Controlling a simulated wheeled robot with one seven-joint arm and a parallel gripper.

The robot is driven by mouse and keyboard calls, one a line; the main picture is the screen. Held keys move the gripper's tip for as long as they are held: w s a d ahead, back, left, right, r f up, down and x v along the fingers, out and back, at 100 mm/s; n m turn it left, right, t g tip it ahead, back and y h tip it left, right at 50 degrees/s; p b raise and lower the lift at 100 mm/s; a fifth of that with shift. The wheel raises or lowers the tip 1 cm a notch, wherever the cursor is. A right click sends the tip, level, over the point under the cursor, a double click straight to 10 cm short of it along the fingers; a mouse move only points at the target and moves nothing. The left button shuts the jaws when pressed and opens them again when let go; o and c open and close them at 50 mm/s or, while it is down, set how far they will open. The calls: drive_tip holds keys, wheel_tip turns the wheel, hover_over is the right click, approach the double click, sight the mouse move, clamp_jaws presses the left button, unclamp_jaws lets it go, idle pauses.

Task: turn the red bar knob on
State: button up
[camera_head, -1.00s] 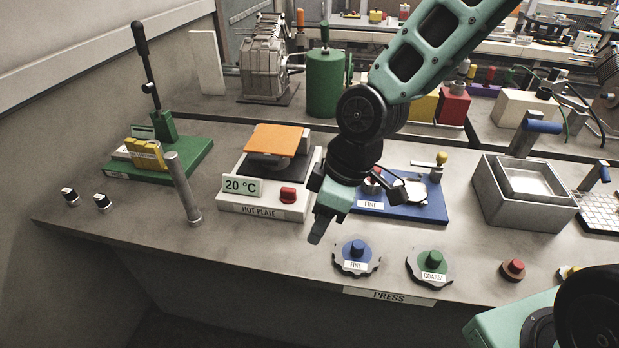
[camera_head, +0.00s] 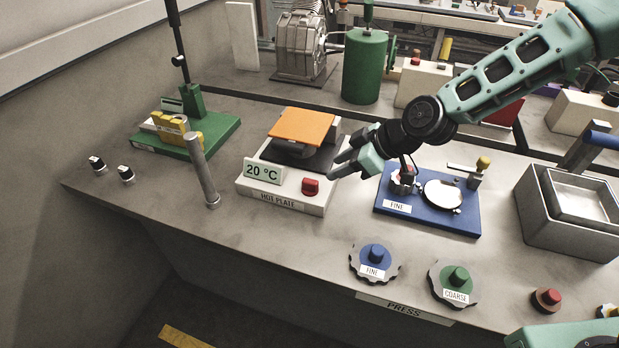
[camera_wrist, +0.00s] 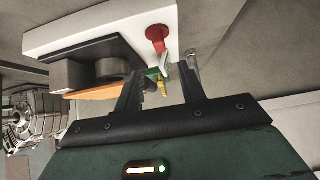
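The red bar knob (camera_head: 310,187) sits on the front face of the white hot plate (camera_head: 318,205), right of its 20 °C display (camera_head: 264,171). In the wrist view the red knob (camera_wrist: 156,36) stands out from the white housing, beyond my fingertips. My gripper (camera_head: 338,169) is just right of the knob in the head view, pointing left towards it and apart from it. In the wrist view my gripper (camera_wrist: 160,78) has its two dark fingers spread with a gap between them and nothing held.
An orange plate (camera_head: 301,126) tops the hot plate. A grey upright post (camera_head: 201,171) stands to its left. A blue base (camera_head: 457,213) lies right of my gripper. Blue (camera_head: 374,253) and green (camera_head: 458,277) knobs are in front, with clear bench between.

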sight(309, 180)
drive_tip(key=p+x, duration=0.2)
drive_tip(key=x, duration=0.8)
drive_tip(key=shift+a+f, duration=0.2)
drive_tip(key=shift+a, duration=0.05)
clamp_jaws()
